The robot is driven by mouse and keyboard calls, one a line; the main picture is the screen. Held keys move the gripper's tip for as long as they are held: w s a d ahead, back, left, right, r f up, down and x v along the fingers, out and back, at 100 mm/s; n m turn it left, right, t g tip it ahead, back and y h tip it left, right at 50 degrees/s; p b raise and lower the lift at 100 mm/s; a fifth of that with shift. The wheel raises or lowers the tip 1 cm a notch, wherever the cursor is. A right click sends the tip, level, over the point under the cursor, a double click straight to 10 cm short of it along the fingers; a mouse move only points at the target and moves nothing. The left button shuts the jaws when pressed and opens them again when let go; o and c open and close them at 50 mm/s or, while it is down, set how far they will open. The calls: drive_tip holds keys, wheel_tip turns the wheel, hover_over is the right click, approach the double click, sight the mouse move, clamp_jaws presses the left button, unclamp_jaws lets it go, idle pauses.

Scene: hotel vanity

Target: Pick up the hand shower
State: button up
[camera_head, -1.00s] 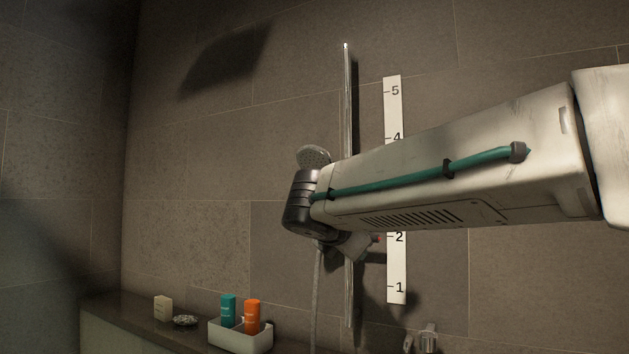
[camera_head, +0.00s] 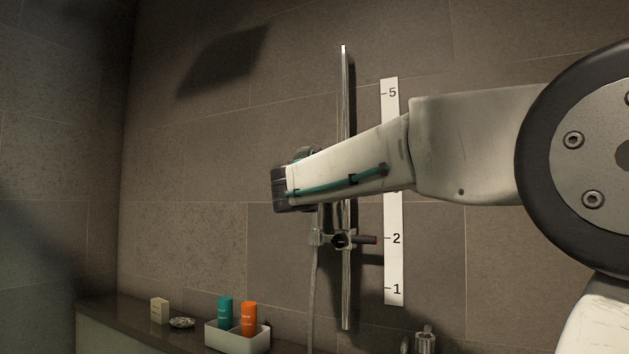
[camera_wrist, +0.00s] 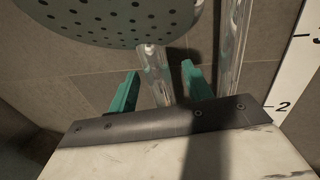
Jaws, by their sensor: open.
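The hand shower (camera_wrist: 120,15) shows in the wrist view, its wide perforated head across the top and its pale shiny handle running down from it. My gripper (camera_wrist: 159,70) is open, with a green finger on either side of the handle. The lower handle is hidden behind the gripper body. In the head view my arm hides most of the hand shower and the fingers. The hose (camera_head: 313,285) hangs below, beside the slider holder (camera_head: 341,239).
The vertical chrome rail (camera_head: 346,110) and the white numbered scale strip (camera_head: 393,260) are on the tiled wall, close to my arm. On the ledge below stand a white tray (camera_head: 238,340) with teal and orange bottles, a small box (camera_head: 159,311) and a small dish (camera_head: 182,323).

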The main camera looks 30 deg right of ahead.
clamp_jaws()
